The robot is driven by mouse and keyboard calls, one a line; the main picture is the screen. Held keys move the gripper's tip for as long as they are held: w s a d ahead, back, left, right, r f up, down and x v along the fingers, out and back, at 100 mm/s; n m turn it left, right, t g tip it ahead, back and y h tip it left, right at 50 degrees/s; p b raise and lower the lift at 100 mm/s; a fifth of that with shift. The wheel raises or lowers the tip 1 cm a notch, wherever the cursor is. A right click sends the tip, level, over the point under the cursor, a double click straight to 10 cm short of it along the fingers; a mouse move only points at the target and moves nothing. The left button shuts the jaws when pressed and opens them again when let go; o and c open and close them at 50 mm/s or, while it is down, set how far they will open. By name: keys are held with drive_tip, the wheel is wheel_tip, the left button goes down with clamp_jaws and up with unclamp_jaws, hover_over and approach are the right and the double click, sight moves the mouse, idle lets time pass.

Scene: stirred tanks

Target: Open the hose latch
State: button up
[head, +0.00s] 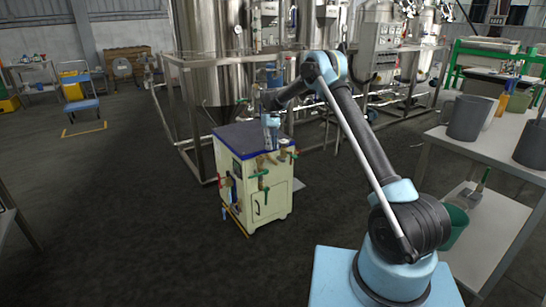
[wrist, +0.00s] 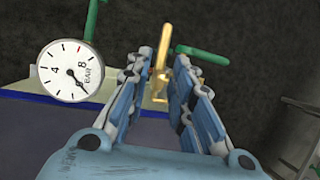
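A brass latch-like lever (wrist: 161,65) stands between my fingertips in the wrist view. I cannot tell for certain that it is the hose latch. My gripper (wrist: 164,70) is open, with one finger on each side of the lever and narrow gaps showing. In the head view my gripper (head: 271,146) is low over the front right top edge of a cream cabinet (head: 273,195) with brass fittings and green-handled valves. There the gripper hides part of the fittings, and the lever is too small to make out.
A round pressure gauge (wrist: 70,70) is left of my fingers, and a green valve handle (wrist: 203,54) is just right of the fingertips. Steel tanks (head: 208,50) and pipe frames stand behind the cabinet. A workbench (head: 484,145) is at the right. The floor left of the cabinet is clear.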

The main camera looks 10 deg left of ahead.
drive_tip(key=shift+v, duration=1.6)
